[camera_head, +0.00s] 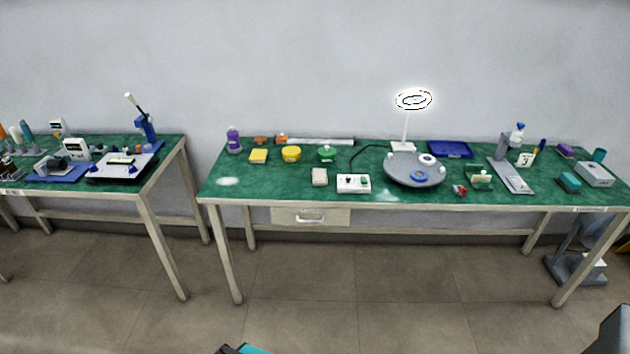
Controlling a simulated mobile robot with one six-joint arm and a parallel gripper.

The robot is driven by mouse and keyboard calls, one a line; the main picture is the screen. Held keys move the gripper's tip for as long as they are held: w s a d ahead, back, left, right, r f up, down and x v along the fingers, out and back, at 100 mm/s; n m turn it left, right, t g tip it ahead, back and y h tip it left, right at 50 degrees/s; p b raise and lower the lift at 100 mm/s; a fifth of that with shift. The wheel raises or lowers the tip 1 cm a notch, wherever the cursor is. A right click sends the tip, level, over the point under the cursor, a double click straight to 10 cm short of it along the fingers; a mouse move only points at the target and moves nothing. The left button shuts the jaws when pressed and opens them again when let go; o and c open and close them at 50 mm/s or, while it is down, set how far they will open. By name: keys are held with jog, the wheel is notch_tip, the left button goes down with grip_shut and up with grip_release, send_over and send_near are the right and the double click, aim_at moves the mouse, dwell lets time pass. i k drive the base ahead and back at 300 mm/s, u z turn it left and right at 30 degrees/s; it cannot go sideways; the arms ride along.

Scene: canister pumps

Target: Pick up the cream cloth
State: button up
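A small cream folded pad (320,177), which looks like the cream cloth, lies near the front edge of the right-hand green-topped table (270,190). It is left of a white box with small knobs (353,183) and apart from it. Its folds are too small to make out. I cannot make out my gripper in this view, and nothing is touching the cloth.
A yellow pad (258,156), a yellow round tin (291,154) and a green container (326,154) stand behind the cloth. A grey round basin (414,170) and a ring lamp (413,100) are to the right. A drawer (310,216) hangs below.

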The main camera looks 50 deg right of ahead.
aim_at(320, 178)
jog(key=z, duration=0.1)
jog(key=i, duration=0.95)
jog(key=u, duration=0.05)
